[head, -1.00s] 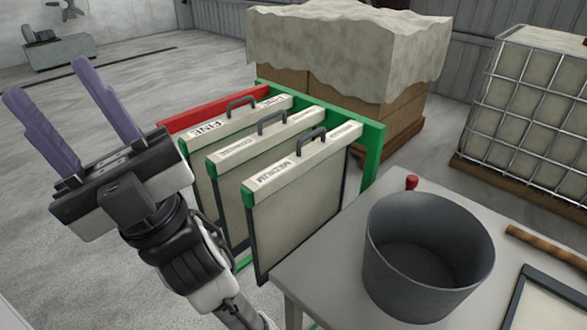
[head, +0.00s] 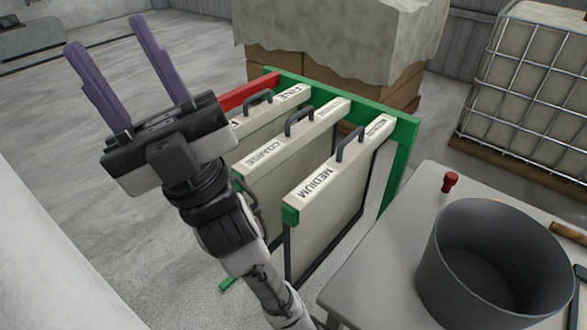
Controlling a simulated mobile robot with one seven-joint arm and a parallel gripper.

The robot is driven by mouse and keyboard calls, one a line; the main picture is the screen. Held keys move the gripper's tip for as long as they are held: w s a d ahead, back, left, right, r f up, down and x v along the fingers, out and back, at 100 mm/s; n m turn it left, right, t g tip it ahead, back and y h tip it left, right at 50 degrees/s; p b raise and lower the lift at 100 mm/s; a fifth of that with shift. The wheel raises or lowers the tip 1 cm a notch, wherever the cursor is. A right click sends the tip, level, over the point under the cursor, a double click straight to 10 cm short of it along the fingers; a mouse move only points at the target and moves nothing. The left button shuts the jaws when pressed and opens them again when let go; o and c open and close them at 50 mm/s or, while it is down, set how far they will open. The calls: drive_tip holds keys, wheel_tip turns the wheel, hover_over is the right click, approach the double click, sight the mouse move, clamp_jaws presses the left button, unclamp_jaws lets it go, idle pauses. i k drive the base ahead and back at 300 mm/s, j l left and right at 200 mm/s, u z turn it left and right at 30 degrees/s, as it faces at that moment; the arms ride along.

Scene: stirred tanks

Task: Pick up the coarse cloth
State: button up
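The coarse cloth (head: 300,151) is a pale panel in a frame with a cream top bar lettered COARSE and a dark arched handle (head: 297,120). It hangs upright as the middle panel of a green rack, between the fine cloth (head: 270,113) and the medium cloth (head: 335,178). My gripper (head: 105,52) is at the upper left with its two purple fingers spread and pointing up. It is empty and apart from the cloths. My wrist hides the left end of the fine cloth and part of the coarse one.
The green rack (head: 402,150) has a red bar at its back left. A grey table (head: 420,190) with a dark round tub (head: 490,262) and a red-topped item (head: 449,182) stands at the right. A covered stack (head: 340,38) and a caged tank (head: 525,85) stand behind. Floor at left is clear.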

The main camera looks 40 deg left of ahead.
sight(270, 191)
drive_tip(key=j+z, duration=0.2)
drive_tip(key=j, duration=1.9)
drive_tip(key=k+j, duration=0.15)
drive_tip(key=j, duration=0.9)
drive_tip(key=i+j, duration=0.1)
drive_tip(key=i+l, duration=0.1)
drive_tip(key=i, duration=0.3)
